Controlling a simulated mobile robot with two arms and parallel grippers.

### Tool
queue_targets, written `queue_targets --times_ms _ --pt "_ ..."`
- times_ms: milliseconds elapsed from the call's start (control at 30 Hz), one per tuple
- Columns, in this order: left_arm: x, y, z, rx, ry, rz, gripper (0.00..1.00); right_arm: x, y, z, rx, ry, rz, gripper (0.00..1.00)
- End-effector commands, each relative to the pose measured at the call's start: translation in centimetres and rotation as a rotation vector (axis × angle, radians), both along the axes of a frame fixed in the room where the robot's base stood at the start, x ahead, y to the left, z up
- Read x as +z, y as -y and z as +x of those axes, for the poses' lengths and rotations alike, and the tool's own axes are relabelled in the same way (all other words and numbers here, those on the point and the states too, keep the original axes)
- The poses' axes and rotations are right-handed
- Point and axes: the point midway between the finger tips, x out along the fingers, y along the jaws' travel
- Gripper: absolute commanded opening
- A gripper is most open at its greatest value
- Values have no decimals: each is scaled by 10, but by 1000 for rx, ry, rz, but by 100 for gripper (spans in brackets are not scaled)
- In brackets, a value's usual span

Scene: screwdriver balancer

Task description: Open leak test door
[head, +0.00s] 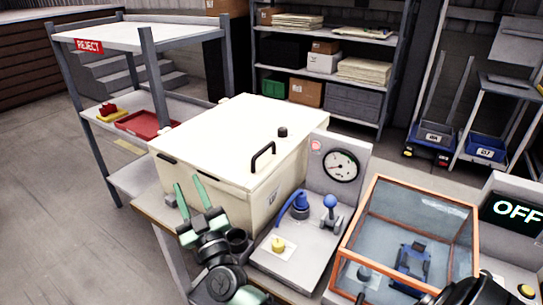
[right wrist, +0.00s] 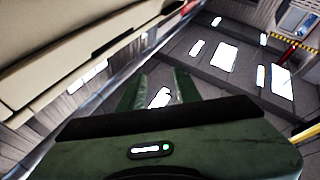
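A cream box (head: 215,185) with a flat lid stands on the bench, with a black handle (head: 263,157) and a black knob (head: 282,132). Its lid looks shut. A clear box with an orange frame (head: 476,235) stands at the right, with a blue part (head: 412,258) inside. No label shows which one is the leak test door. My right gripper (head: 187,181) points up in front of the cream box, its green fingers apart and empty. The right wrist view shows the same open fingers (right wrist: 160,90), with a cream surface at upper left. My left gripper is out of view.
A grey panel with a gauge (head: 341,166), blue fittings (head: 301,205) and a yellow button (head: 278,244) stands between the boxes. An OFF screen (head: 516,211) is at the right. A rack with a REJECT sign (head: 88,46) stands behind left. Open floor (head: 50,210) lies at far left.

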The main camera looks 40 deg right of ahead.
Motion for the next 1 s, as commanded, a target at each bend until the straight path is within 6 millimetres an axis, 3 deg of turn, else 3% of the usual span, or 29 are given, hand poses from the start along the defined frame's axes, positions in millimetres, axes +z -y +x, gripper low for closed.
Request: queue_targets --times_ms 33,100,200,300,400,600,767,1000 --pt "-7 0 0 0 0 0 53 31 21 2 -112 85 28 33" --pt "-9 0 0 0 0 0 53 59 54 -1 -295 142 74 33" --pt "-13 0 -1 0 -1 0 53 74 96 -7 -550 130 150 33" --pt "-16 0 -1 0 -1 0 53 70 125 -15 -764 34 227 33" --pt "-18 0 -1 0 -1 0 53 59 140 -21 -906 -94 281 33" --pt "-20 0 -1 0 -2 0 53 41 147 -28 -1027 -280 329 33" --pt "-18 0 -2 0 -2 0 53 39 158 -25 -1043 -307 330 33" --pt "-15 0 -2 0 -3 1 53 39 194 -11 -1043 -304 328 33"
